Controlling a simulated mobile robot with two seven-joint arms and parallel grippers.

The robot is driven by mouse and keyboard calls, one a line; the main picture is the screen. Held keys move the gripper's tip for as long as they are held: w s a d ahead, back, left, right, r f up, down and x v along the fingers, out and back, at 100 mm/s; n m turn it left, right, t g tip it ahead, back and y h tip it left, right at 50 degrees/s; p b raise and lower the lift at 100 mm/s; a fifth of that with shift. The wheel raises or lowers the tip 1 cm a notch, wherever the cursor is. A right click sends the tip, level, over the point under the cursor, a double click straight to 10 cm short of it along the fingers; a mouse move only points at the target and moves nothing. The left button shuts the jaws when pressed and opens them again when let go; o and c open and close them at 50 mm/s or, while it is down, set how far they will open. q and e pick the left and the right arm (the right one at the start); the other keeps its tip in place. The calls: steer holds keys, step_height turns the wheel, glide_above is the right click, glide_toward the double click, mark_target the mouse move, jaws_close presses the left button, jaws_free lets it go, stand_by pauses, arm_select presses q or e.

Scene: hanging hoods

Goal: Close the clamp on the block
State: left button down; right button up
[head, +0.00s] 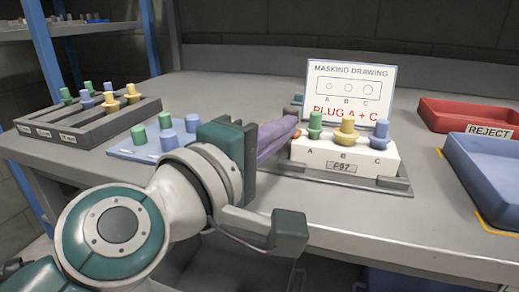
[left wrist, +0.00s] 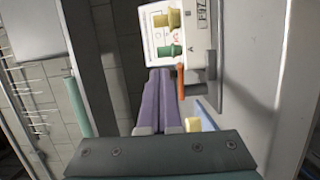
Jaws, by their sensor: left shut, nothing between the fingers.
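The white block (head: 345,160) sits on a grey fixture plate (head: 397,186), with a green plug (head: 315,125) at A, a yellow plug (head: 347,131) at B and a blue plug (head: 379,135) at C. The clamp's orange handle (head: 297,134) shows at the block's left end, mostly hidden by my fingers. My left gripper (head: 292,123) is shut and empty, its purple fingers pointing at that end. In the left wrist view the orange handle (left wrist: 181,82) is just right of the fingertips (left wrist: 160,72); I cannot tell whether they touch. My right gripper is not in view.
A masking drawing card (head: 348,92) reading "PLUG A + C" stands behind the block. A plug rack (head: 80,128) and a blue mat (head: 128,153) with plugs are at left. The red reject tray (head: 468,112) and a blue tray (head: 480,165) are at right. The table front is clear.

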arm_select(q)
steer(key=s, duration=0.1)
steer(key=s+a+p, duration=0.1)
steer(key=s, duration=0.1)
steer(key=shift+s, duration=0.2)
steer(key=s+d+p, duration=0.1)
steer(key=s, duration=0.6)
steer(key=shift+d, duration=0.2)
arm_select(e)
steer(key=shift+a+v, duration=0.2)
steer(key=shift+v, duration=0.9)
arm_select(q)
steer(key=shift+r, duration=0.1)
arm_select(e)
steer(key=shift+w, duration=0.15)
